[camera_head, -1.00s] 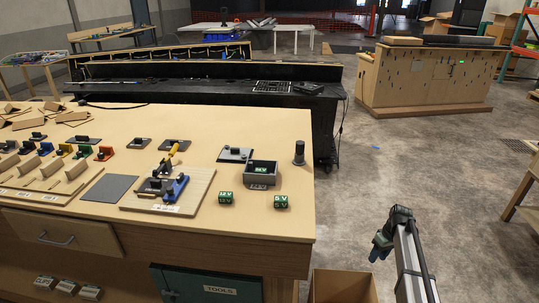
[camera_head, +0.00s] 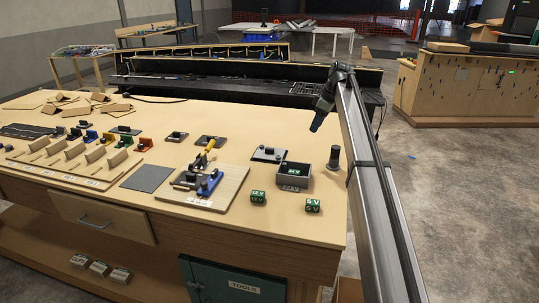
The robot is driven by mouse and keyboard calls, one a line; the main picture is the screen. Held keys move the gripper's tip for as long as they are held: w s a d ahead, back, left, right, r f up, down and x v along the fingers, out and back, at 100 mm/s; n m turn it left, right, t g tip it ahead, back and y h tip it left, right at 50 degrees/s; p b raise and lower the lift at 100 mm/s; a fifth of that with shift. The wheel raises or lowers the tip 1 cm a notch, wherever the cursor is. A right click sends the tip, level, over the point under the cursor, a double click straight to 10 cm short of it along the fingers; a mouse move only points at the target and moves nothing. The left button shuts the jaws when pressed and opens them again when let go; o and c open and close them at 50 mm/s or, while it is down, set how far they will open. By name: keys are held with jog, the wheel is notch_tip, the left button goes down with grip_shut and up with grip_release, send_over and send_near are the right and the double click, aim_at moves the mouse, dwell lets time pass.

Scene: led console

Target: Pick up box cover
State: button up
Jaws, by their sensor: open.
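The box cover appears to be the flat grey plate with a dark knob (camera_head: 268,154), lying on the wooden table just behind and left of an open grey box (camera_head: 293,181). The box holds a green labelled block (camera_head: 293,171). My gripper (camera_head: 318,124) is raised above the right end of the table, to the right of the cover and apart from it. It points downward, looks dark and small, and holds nothing that I can see. The gap between its fingers is too small to make out.
A dark cylinder with a knob (camera_head: 334,158) stands right of the box. Green blocks marked 12 V (camera_head: 258,197) and 5 V (camera_head: 312,205) sit in front. A wooden board with a yellow-handled lever device (camera_head: 230,188) lies to the left. A black console (camera_head: 230,87) stands behind.

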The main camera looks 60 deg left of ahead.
jog(key=s+a+r+n+g, duration=0.1)
jog(key=s+a+r+n, duration=0.1)
jog(key=s+a, duration=0.65)
send_near(270, 152)
jog(key=s+a+f, duration=0.1)
jog(key=f, duration=0.1)
jog(key=a+f, duration=0.1)
jog(key=f, duration=0.1)
jog(key=s+a+f, duration=0.1)
jog(key=a+f, duration=0.1)
jog(key=shift+s+f, duration=0.4)
jog(key=shift+c, duration=0.4)
grip_shut()
